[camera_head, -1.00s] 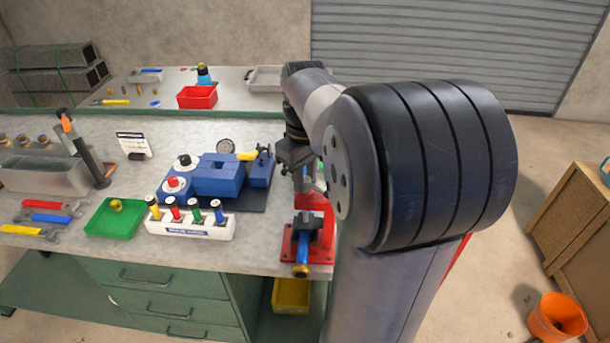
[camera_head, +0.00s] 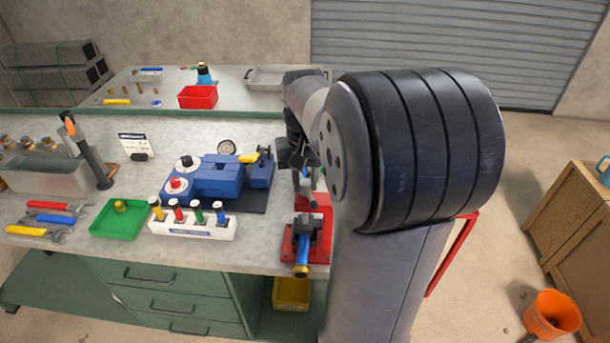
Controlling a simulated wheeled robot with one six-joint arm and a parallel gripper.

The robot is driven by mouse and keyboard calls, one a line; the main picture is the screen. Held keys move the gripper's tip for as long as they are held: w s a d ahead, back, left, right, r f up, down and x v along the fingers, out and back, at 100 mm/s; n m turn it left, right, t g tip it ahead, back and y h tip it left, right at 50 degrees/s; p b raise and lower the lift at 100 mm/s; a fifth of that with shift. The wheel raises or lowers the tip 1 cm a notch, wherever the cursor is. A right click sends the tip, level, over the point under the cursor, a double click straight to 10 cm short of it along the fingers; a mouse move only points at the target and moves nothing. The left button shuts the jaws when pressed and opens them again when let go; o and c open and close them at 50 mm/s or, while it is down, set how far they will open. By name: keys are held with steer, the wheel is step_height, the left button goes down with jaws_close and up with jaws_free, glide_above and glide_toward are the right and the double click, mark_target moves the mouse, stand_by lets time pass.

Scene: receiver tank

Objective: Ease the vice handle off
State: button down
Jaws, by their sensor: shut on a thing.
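The vice (camera_head: 301,240) stands at the front right of the bench, with a red base and dark grey jaws. A blue bar with a brass-coloured end (camera_head: 302,268) points from it toward the bench's front edge. My gripper (camera_head: 297,180) points down just behind the vice, over the bench's right end. Its fingers are small in this view and partly covered by my arm. They are shut on a part by the vice that I take to be its handle, mostly hidden there. Red parts (camera_head: 322,202) show beside the fingers.
Left of the vice stand a white rack (camera_head: 194,229) with several coloured-collared pieces and a blue fixture (camera_head: 222,182) with a yellow lever. A green tray (camera_head: 125,222) lies further left. A yellow bin (camera_head: 291,293) sits below the bench. My arm fills the picture's middle right.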

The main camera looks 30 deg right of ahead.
mark_target(305, 182)
steer(key=m+p, duration=0.1)
steer(key=m, duration=0.4)
stand_by(0.5)
steer(key=c, duration=1.2)
jaws_free()
step_height(305, 182, up, 11)
steer(key=shift+f, duration=0.15)
step_height(305, 182, down, 11)
steer(key=shift+r, duration=0.1)
